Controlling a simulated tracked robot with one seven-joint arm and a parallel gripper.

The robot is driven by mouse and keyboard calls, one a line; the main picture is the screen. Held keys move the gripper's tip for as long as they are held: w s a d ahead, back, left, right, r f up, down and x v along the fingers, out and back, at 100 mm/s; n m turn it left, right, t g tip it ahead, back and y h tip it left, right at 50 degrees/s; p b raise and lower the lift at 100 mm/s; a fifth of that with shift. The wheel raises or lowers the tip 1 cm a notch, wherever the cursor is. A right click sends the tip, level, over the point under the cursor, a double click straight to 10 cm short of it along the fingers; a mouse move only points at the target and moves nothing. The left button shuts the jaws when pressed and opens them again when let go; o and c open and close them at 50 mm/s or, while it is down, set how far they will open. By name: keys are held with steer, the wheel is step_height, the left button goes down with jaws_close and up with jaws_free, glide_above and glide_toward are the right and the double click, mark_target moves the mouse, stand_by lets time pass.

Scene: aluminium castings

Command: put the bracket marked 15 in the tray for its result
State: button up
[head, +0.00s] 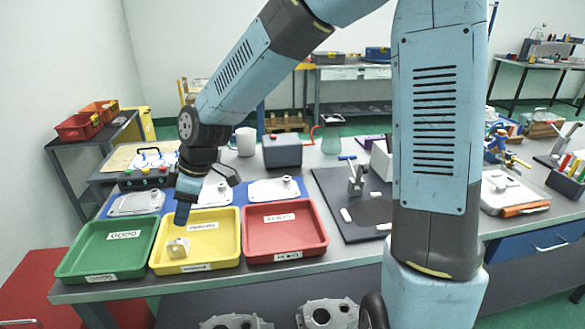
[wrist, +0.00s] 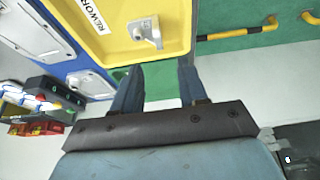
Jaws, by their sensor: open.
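A small pale metal bracket (head: 178,247) lies in the yellow tray (head: 226,247), towards its front left. The bracket also shows in the wrist view (wrist: 145,32), inside the tray marked REWORK (wrist: 108,50). No number can be read on it. My gripper (head: 182,216) is above the yellow tray, apart from the bracket. In the wrist view my gripper (wrist: 157,75) has its two fingers spread with nothing between them. The green tray (head: 106,249), marked GOOD, stands to the left and looks empty. The red tray (head: 284,232) stands to the right and looks empty.
Several flat castings (head: 274,189) lie on a blue mat behind the trays. A grey box (head: 282,150) and a white mug (head: 245,141) stand further back. A dark board (head: 345,205) lies right of the trays. Larger castings (head: 328,314) sit below the table's front edge.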

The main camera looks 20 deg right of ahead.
steer(key=s+d+r+m+t+h, duration=0.15)
steer(key=d+r+m, duration=0.25)
steer(key=d, duration=0.5)
steer(key=s+d+r+m+t+h, duration=0.1)
steer(key=d+r+m+t+h, duration=0.25)
steer(key=d, duration=0.55)
steer(key=s+d+r+m, duration=0.4)
steer(key=s+d, duration=0.2)
steer(key=d, duration=0.1)
steer(key=s+d+r+m, duration=0.4)
steer(key=s+d+m, duration=0.1)
steer(key=s+d, duration=0.1)
steer(key=shift+s+d+r, duration=0.2)
steer(key=shift+d+r, duration=0.15)
steer(key=shift+d, duration=0.55)
steer(key=shift+d+m, duration=0.15)
steer(key=shift+m, duration=0.1)
